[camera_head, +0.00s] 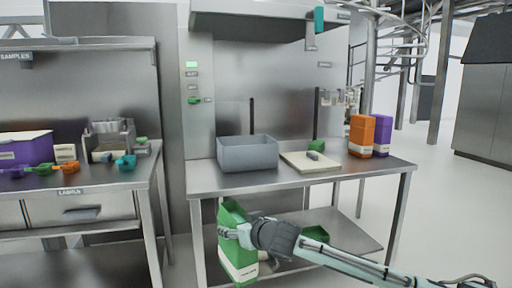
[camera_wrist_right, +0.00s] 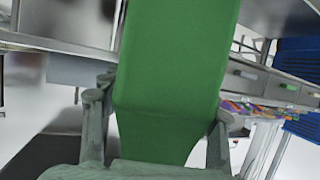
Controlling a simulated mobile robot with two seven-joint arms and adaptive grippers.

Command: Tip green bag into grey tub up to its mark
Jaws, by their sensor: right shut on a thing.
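The green bag (camera_head: 240,262) with a white label hangs slightly tilted in front of the table's front edge, below tabletop height. My right gripper (camera_head: 232,232) is shut on its upper part. In the right wrist view the green bag (camera_wrist_right: 172,75) fills the middle, between the two fingers of my gripper (camera_wrist_right: 158,122). The grey tub (camera_head: 248,154) stands upright on the left half of the steel table, above and behind the bag. Its mark and its inside contents cannot be made out. My left gripper is not in view.
On the steel table (camera_head: 330,177), a cream tray (camera_head: 312,166) with a small grey item lies right of the tub.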

